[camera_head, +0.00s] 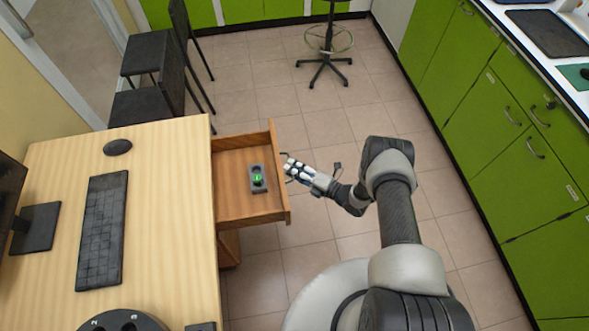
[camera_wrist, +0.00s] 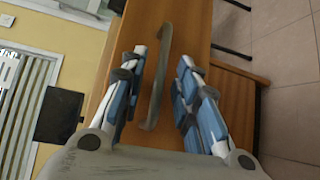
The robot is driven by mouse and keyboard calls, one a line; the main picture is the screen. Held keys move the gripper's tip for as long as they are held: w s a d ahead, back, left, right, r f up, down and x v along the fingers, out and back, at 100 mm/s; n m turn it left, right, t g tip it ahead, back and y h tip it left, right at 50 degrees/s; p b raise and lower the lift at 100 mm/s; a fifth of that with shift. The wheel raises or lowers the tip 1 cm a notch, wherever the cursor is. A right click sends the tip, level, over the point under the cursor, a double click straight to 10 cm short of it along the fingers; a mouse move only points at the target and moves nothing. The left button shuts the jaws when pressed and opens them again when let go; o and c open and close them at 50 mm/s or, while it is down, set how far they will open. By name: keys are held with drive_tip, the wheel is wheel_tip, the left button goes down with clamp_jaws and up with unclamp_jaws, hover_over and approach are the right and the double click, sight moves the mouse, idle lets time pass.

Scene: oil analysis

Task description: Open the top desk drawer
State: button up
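The top desk drawer (camera_head: 236,208) is wooden and stands pulled out from the right side of the desk (camera_head: 165,200). A grey holder (camera_head: 256,187) with a small green item (camera_head: 258,179) lies inside it. My gripper (camera_head: 290,169) is just outside the drawer front. In the wrist view, the drawer front (camera_wrist: 190,25) carries a long grey bar handle (camera_wrist: 158,85). My gripper (camera_wrist: 163,58) is open, with its blue-and-white fingers on either side of the handle and visible gaps between them.
A keyboard (camera_head: 103,230), a mouse (camera_head: 117,147) and a monitor stand (camera_head: 36,228) are on the desk. Black chairs (camera_head: 150,55) stand behind it. Green cabinets (camera_head: 510,120) line the right side. The tiled floor (camera_head: 300,100) between is clear, apart from a wheeled stool (camera_head: 325,62).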

drive_tip(key=v, duration=1.2)
